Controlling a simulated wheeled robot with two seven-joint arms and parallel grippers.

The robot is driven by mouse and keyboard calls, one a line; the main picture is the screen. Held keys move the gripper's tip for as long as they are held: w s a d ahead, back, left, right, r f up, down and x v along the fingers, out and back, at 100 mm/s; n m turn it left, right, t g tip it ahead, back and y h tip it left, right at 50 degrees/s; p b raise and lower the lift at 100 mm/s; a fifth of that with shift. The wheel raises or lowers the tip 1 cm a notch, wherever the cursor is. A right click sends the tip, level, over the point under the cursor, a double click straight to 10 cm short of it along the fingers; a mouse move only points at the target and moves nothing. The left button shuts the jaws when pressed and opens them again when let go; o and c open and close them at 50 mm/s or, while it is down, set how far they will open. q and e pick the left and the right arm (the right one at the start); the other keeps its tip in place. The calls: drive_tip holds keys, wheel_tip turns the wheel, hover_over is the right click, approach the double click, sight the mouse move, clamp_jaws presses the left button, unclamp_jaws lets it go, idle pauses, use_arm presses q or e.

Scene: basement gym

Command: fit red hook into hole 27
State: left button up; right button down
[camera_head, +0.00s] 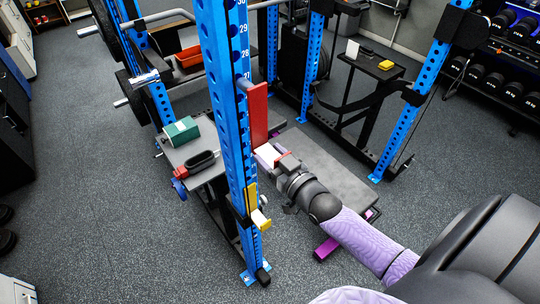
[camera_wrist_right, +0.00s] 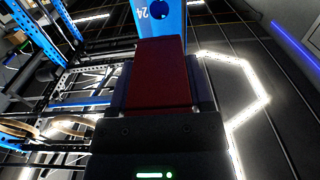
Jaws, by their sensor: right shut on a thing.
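The red hook (camera_head: 258,112) stands upright against or just in front of the blue numbered upright (camera_head: 213,40). A grey part (camera_head: 244,86) at its top lies over the upright's edge, just below the label 27; I cannot tell whether it is in a hole. My right gripper (camera_head: 274,155) is shut on the hook's lower end. In the right wrist view the red hook (camera_wrist_right: 163,80) fills the space between the fingers, with the blue upright (camera_wrist_right: 160,17) and its label 24 beyond. Hole 27 itself is not clearly visible. My left gripper is out of view.
A yellow hook (camera_head: 259,216) sits lower on the same upright. A grey bench pad (camera_head: 325,170) lies behind my right arm. Open floor (camera_head: 120,220) is at left.

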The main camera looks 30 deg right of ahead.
sight(260, 146)
drive_tip(key=shift+r, duration=0.15)
drive_tip(key=shift+w+a+b, duration=0.15)
drive_tip(key=shift+w+b, duration=0.65)
drive_tip(key=shift+w, duration=0.8)
drive_tip(key=shift+w+a+b, duration=0.1)
drive_tip(key=shift+w+b, duration=0.65)
drive_tip(key=shift+w, duration=0.85)
unclamp_jaws()
drive_tip(key=shift+s+f, duration=0.2)
drive_tip(key=shift+s, duration=0.05)
drive_tip(key=s, duration=0.9)
drive_tip(key=shift+s+d+r, duration=0.1)
drive_tip(key=shift+s+d, duration=0.1)
drive_tip(key=shift+d, duration=0.15)
